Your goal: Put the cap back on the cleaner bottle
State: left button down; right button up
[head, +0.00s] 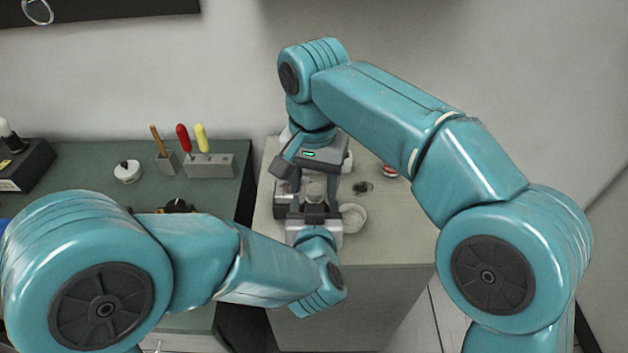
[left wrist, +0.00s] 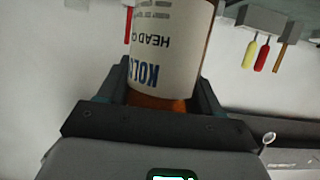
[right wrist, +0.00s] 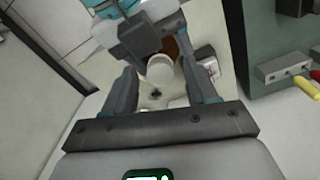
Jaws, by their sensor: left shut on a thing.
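The cleaner bottle is amber with a white label (left wrist: 165,45). My left gripper (left wrist: 160,100) is shut around it. In the right wrist view amber glass (right wrist: 172,46) shows behind a white round piece (right wrist: 160,70), which looks like the cap. It lies at the bottle's top end, but I cannot tell whether it is seated. My right gripper (right wrist: 163,88) is open, its fingers apart on either side of the white piece with gaps showing. In the head view my right gripper (head: 296,178) is above my left gripper (head: 315,208), and the arms mostly hide the bottle.
A white dish (head: 354,218), a small dark item (head: 362,187) and a red-and-white round item (head: 390,171) are on the pale table. On the dark green bench at left stand a tool holder (head: 210,166) and a white round pot (head: 127,171). The table's right side is clear.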

jog(key=shift+r, duration=2.25)
jog(key=shift+c, duration=0.4)
jog(key=shift+n, duration=0.3)
